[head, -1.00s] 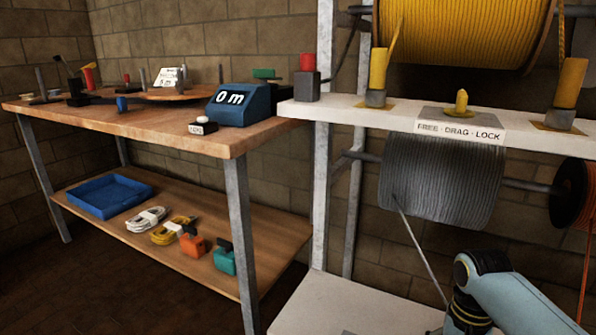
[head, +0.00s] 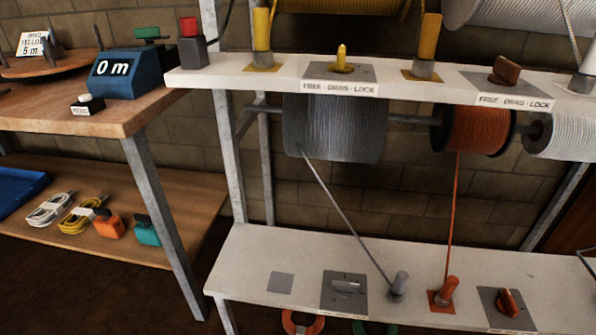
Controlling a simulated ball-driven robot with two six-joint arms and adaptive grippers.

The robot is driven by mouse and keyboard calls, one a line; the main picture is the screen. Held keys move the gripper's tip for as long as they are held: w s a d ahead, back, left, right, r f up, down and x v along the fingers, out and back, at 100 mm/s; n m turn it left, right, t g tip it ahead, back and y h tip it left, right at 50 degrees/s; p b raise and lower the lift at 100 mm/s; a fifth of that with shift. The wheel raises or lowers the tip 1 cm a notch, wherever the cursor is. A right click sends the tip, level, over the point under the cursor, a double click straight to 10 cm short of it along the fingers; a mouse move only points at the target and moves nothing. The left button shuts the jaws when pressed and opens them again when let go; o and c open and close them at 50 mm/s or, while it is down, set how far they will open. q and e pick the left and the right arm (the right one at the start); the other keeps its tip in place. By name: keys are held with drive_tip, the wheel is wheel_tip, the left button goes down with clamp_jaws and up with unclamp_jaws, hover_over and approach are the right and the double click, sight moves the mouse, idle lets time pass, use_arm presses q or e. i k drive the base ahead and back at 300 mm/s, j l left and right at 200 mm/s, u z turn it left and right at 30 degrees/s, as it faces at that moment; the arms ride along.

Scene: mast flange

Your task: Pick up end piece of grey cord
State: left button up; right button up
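A large spool of grey cord (head: 335,128) hangs under the upper white shelf. The grey cord (head: 340,212) runs from the spool's lower left down to the right. It ends at a grey cylindrical end piece (head: 399,285) on the lower white shelf, slightly tilted, beside a grey square plate with a grey knob (head: 345,290). Neither of my grippers is in view.
An orange spool (head: 475,130) has its cord running down to an orange end piece (head: 445,292) just right of the grey one. An orange knob (head: 508,302) is further right. The wooden workbench (head: 80,115) with a blue "0 m" display (head: 125,75) stands left. The lower white shelf (head: 290,250) is clear behind the fittings.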

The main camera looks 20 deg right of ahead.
sight(396, 293)
drive_tip(key=k+z, duration=0.1)
drive_tip(key=z, duration=0.9)
